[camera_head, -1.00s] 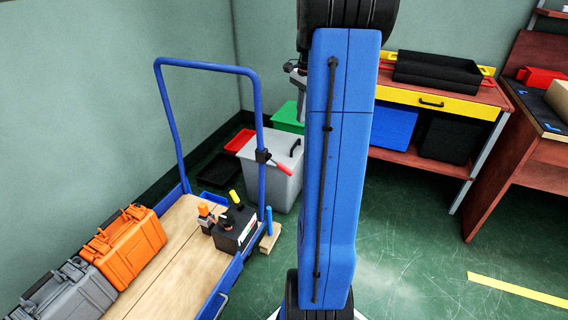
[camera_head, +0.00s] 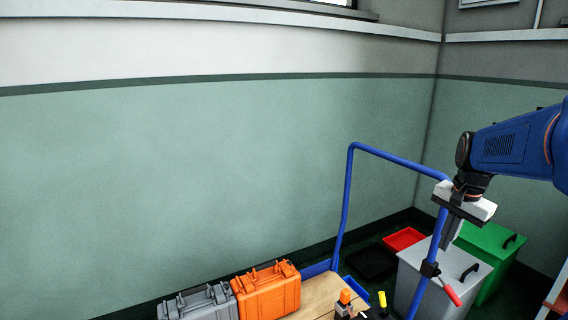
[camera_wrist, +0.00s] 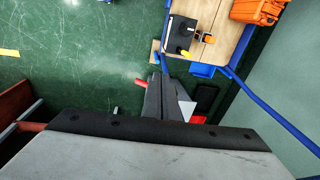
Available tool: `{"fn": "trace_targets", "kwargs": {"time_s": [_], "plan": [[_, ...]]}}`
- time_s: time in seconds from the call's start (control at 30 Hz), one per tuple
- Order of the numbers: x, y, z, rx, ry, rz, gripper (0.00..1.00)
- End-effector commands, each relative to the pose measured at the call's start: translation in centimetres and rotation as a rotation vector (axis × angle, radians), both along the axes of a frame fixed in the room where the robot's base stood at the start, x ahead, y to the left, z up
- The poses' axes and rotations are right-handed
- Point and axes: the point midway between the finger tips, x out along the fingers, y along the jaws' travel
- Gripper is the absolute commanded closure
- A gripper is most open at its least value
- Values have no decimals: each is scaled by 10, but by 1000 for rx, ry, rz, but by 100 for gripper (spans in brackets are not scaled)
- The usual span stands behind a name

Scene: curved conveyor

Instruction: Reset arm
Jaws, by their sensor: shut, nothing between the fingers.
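My gripper (camera_head: 449,238) hangs at the end of my blue arm at the right of the head view, pointing down. Its fingers are together with nothing between them. In the head view it is in front of the grey bin and beside the cart's blue handle. In the wrist view my gripper (camera_wrist: 166,82) points out over the green floor, towards the cart's end, and hides part of what is below it.
A wooden-topped cart (camera_head: 318,294) with a blue handle (camera_head: 346,190) carries an orange case (camera_head: 268,292) and a grey case (camera_head: 198,303). A grey bin (camera_head: 425,282), a green bin (camera_head: 490,250) and a red tray (camera_head: 404,239) stand near the wall corner.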

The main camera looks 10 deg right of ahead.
Motion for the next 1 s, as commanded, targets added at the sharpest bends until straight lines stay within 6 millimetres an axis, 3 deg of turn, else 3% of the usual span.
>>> {"fn": "trace_targets", "kwargs": {"time_s": [0.03,0.2,0.5,0.8,1.0], "plan": [[-8,18,3,-15,-14,63,100],[-35,67,4,-66,-55,266,100],[-92,136,-7,-159,-132,625,100],[-149,180,-32,-252,-207,955,100],[-168,192,-44,-288,-236,1072,100]]}}
